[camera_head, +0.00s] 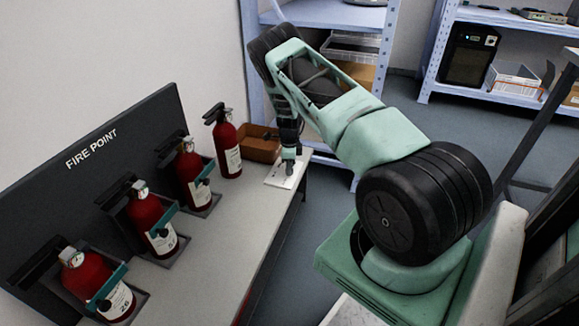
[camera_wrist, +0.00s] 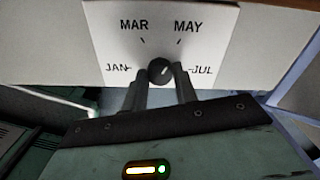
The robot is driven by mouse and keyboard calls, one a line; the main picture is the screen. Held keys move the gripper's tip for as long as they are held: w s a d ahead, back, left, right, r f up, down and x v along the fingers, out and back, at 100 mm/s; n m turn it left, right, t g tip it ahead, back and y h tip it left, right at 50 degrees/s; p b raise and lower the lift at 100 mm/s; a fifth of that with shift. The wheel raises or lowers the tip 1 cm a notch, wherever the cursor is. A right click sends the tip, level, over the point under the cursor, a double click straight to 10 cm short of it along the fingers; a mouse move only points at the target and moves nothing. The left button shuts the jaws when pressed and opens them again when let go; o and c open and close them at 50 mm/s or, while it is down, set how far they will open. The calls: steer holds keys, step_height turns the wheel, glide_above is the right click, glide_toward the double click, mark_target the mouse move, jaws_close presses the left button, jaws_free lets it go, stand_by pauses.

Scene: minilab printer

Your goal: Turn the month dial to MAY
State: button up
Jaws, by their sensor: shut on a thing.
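The month dial is a small dark round knob (camera_wrist: 161,70) on a white panel (camera_wrist: 220,25), seen in the wrist view. JAN, MAR, MAY and JUL are printed around it from left to right, each with a tick. A small light mark shows on the knob and seems to lean up and right, but it is too small to read surely. My gripper (camera_wrist: 162,78) is shut on the knob, one finger on each side. In the head view my gripper (camera_head: 288,163) points down at the white panel (camera_head: 280,180) on the bench end; the knob is hidden there.
Several red fire extinguishers (camera_head: 228,150) stand along the bench (camera_head: 225,245) before a dark FIRE POINT board (camera_head: 130,130). A brown box (camera_head: 260,148) sits just behind the panel. Blue shelving (camera_head: 385,45) stands behind the arm. The floor right of the bench is open.

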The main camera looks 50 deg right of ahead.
steer(key=o, duration=1)
steer(key=shift+c, duration=0.2)
step_height(320, 180, up, 17)
steer(key=p, duration=0.4)
steer(key=shift+r, duration=0.15)
